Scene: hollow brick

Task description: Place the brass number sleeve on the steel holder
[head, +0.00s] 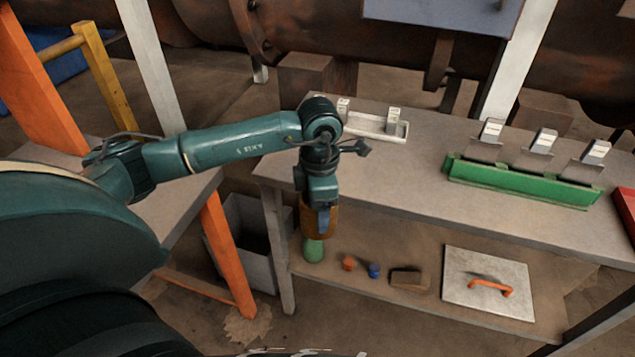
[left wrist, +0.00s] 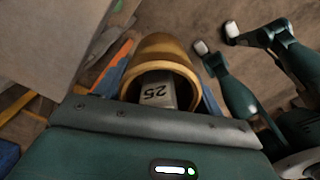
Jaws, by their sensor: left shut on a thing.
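My left gripper (head: 322,228) points down in front of the table's left end. It is shut on a brown-gold brass sleeve (head: 307,222), a hollow cylinder. In the left wrist view the sleeve (left wrist: 165,45) sits between the blue fingers of my left gripper (left wrist: 168,85), with its open end toward the camera. A grey piece marked 25 (left wrist: 157,92) shows at that opening; I cannot tell whether it is part of the sleeve. Several grey steel holders (head: 484,152) with pale blocks on top stand tilted along a green rail on the table.
A white tray (head: 375,131) with two small upright blocks is at the table's back left. The table top (head: 400,170) is clear between tray and rail. The lower shelf holds a green object (head: 313,250), small caps, a dark block (head: 410,279) and a handled plate (head: 460,285).

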